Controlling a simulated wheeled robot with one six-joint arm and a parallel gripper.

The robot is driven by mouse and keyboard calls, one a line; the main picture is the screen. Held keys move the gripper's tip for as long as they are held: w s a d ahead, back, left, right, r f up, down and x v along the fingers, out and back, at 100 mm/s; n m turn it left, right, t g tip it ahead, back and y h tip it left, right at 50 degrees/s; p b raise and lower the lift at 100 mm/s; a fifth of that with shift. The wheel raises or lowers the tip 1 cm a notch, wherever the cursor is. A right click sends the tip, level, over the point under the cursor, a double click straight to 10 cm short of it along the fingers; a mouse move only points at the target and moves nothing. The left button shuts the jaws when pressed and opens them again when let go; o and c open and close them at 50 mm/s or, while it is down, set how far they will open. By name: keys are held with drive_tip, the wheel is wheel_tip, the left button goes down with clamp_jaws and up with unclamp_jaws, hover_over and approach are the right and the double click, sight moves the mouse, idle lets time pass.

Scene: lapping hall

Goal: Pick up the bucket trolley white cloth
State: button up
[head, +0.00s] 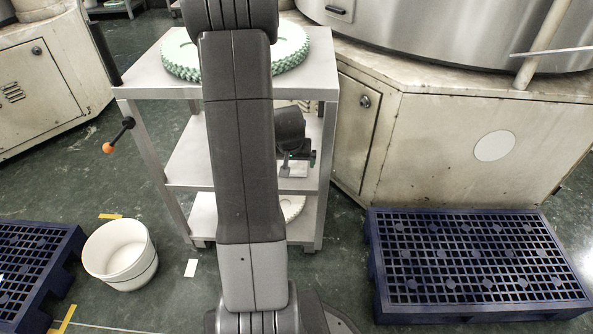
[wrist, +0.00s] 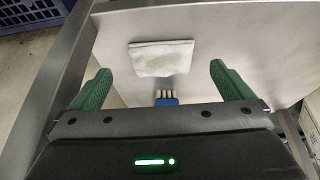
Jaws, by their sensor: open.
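The white cloth (wrist: 160,57) lies flat and folded on a shelf of the trolley (wrist: 112,45) in the wrist view. In the head view, the white cloth (head: 294,169) shows small on the trolley's middle shelf (head: 190,166), partly hidden by my gripper (head: 299,157). In the wrist view my gripper (wrist: 159,68) is open and empty, with its green fingers apart. The cloth lies ahead of the fingers, between their lines, and nothing is held. A small brush with a blue handle (wrist: 166,101) and pale bristles lies between the cloth and my gripper.
Green-edged round plates (head: 292,50) lie on the trolley's top shelf, and a pale disc (head: 293,207) lies on the bottom one. A white bucket (head: 120,254) stands on the floor at left. Blue pallets (head: 472,262) flank the trolley. A large machine (head: 440,135) stands at right.

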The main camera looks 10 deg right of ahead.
sight(292, 171)
drive_tip(key=shift+x, duration=0.8)
drive_tip(key=b+x, duration=0.2)
drive_tip(key=x, duration=0.3)
drive_tip(key=shift+w+f+b, duration=0.1)
drive_tip(key=shift+f+b, duration=0.1)
drive_tip(key=shift+b, duration=0.2)
drive_tip(key=shift+r, duration=0.1)
drive_tip(key=c, duration=0.8)
